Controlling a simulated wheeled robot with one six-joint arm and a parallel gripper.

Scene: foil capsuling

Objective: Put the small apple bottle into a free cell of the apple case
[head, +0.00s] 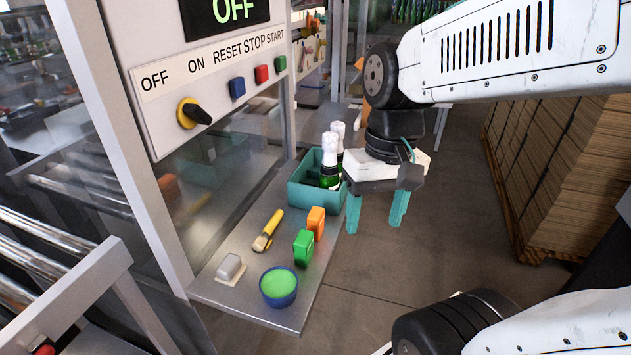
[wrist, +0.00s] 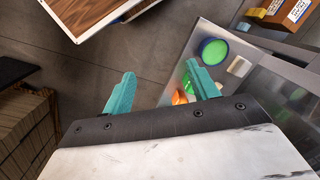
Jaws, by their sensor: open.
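My gripper (head: 376,218) hangs open and empty over the floor, just right of the shelf's edge; its teal fingers also show in the wrist view (wrist: 160,78). A teal crate (head: 310,199) stands at the far end of the shelf, left of my gripper. Dark green bottles with white tops (head: 329,150) stand upright in or behind it; my gripper partly hides that area. I cannot tell which bottle is the small apple one. No case marked with an apple can be made out.
The metal shelf (head: 225,292) holds a brush (head: 267,231), an orange block (head: 316,222), a green block (head: 303,247), a grey block (head: 229,267) and a blue bowl of green stuff (head: 279,286). A control panel (head: 215,70) rises behind it. Stacked brown sheets (head: 560,160) stand right. The floor between is clear.

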